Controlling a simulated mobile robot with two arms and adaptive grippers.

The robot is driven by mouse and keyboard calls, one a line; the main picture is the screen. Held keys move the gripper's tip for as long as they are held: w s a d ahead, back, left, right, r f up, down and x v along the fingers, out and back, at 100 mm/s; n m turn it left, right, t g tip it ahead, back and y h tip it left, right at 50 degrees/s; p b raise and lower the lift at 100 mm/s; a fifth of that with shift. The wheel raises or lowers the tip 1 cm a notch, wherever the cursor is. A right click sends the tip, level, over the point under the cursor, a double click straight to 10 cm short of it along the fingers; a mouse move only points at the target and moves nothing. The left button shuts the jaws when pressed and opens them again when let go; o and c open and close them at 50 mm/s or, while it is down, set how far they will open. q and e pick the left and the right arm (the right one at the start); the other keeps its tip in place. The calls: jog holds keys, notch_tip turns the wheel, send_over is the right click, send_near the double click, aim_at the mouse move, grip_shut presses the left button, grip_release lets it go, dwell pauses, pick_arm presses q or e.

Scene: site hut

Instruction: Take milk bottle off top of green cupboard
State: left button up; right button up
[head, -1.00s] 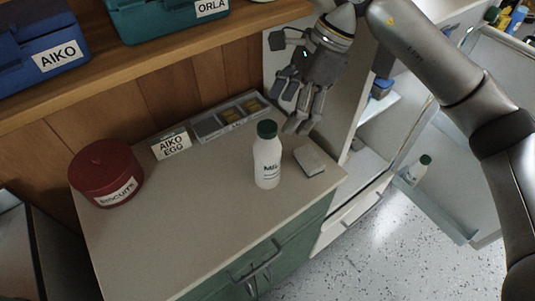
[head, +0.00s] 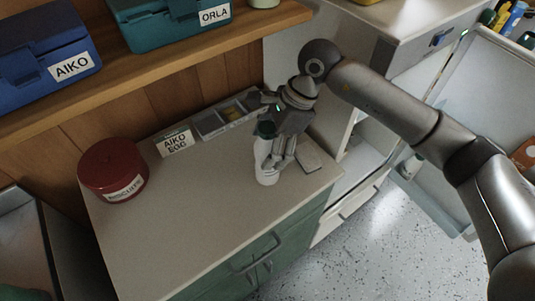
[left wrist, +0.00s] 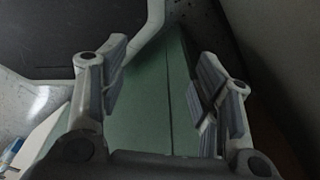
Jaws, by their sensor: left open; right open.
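The milk bottle (head: 266,176), white with a dark green cap, stands upright on the pale top of the green cupboard (head: 215,222). My left gripper (left wrist: 163,95) is open and empty in the left wrist view, in front of a plain green surface. It is not visible in the head view.
A shelf above holds a blue box (head: 40,62) and a teal box (head: 160,22). An open fridge door (head: 440,150) stands right.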

jog(key=shift+c, duration=0.2)
jog(key=c, duration=1.4)
